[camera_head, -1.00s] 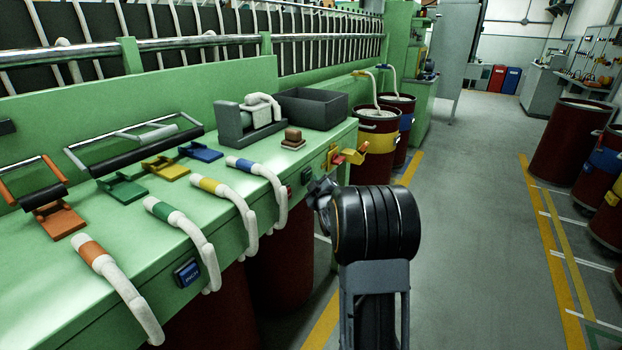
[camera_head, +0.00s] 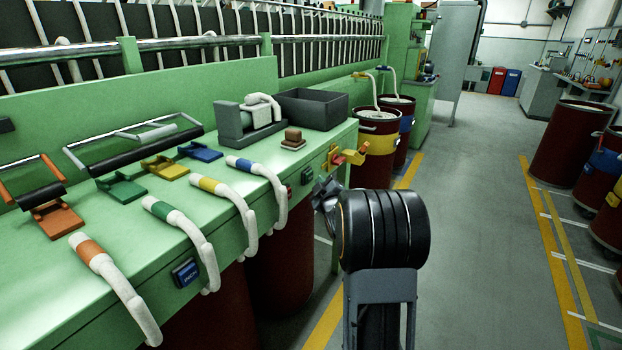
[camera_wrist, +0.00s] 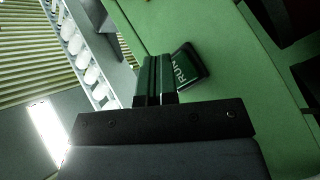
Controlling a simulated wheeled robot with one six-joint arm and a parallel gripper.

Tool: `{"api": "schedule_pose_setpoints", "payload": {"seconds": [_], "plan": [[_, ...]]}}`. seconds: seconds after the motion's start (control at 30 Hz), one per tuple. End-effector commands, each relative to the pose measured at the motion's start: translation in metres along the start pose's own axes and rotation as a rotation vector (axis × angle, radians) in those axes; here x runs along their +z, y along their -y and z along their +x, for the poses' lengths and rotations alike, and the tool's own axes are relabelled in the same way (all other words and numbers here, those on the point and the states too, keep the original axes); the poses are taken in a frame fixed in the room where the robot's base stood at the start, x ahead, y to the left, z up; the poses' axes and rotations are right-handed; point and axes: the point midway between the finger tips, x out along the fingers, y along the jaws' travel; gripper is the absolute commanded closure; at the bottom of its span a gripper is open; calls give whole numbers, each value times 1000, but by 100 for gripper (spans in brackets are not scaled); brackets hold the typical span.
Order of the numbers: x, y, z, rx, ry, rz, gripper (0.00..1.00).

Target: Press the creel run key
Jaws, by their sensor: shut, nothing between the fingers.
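The green run key (camera_wrist: 188,66) is marked RUN and sits on the green front face of the machine in the wrist view. In the head view it is a small dark key (camera_head: 307,174) near the right end of the front face. My gripper (camera_wrist: 156,76) is shut and empty. In the wrist view its fingertips overlap the left side of the key; I cannot tell whether they touch it. In the head view my gripper (camera_head: 321,190) is just right of the key, partly hidden by my dark wrist.
A red key (camera_head: 290,191) sits left of the run key, and a blue key (camera_head: 185,272) is further left. White sliver hoses hang over the front edge. A yellow and red fitting (camera_head: 347,156) juts out at the machine's corner.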

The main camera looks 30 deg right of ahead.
Motion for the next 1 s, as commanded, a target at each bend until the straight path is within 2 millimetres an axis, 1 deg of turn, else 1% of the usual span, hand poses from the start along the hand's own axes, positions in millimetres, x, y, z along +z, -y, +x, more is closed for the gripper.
{"api": "schedule_pose_setpoints", "payload": {"seconds": [0.3, 0.5, 0.67, 1.0], "plan": [[16, -14, -20, 3, 1, -1, 100], [23, -22, -31, 1, 1, -1, 100], [25, -25, -34, 1, 0, 0, 100], [25, -25, -34, 0, 0, 0, 100]]}}
